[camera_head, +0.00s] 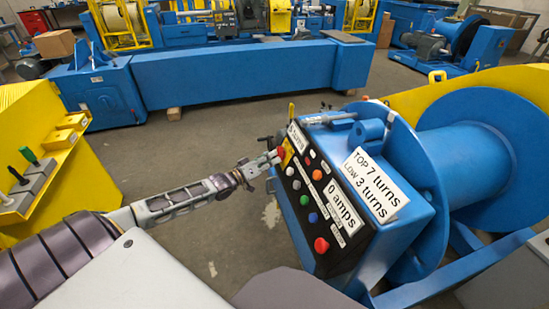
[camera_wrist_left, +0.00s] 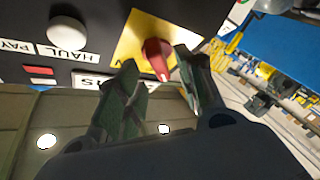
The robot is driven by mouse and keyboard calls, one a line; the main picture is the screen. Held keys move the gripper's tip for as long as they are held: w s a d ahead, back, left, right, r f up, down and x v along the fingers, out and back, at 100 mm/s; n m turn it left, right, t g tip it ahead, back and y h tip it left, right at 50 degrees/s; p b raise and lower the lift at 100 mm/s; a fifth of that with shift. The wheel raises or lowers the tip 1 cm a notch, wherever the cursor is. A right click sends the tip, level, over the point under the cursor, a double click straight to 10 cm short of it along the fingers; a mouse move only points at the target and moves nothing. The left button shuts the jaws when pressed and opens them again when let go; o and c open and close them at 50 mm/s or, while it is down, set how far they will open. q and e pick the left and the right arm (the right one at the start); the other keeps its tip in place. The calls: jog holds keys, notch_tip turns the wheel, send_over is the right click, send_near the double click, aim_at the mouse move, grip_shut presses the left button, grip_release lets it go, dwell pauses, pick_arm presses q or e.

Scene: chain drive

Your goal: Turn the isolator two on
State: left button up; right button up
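A red rotary knob on a yellow plate (camera_wrist_left: 140,42) is at the corner of the black control panel (camera_head: 318,205) on the blue winch. The red knob (camera_wrist_left: 157,55) is probably the isolator; no number on it is legible. It also shows in the head view (camera_head: 281,152), close to my left fingertips. My left gripper (camera_head: 268,160) is in front of the panel. In the left wrist view, its two fingers are apart with the knob between or just beyond their tips; contact cannot be told. My right gripper is not in view.
The panel holds several coloured buttons, including a red mushroom button (camera_head: 321,245) and a white HAUL button (camera_wrist_left: 67,33). The winch's blue drum (camera_head: 470,160) stands right. A yellow console with levers (camera_head: 40,170) stands left. A long blue beam (camera_head: 240,78) lies behind; grey floor separates them.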

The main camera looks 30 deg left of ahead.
pick_arm(q)
jog(key=shift+b+x, duration=0.4)
jog(key=shift+x, duration=0.95)
grip_shut()
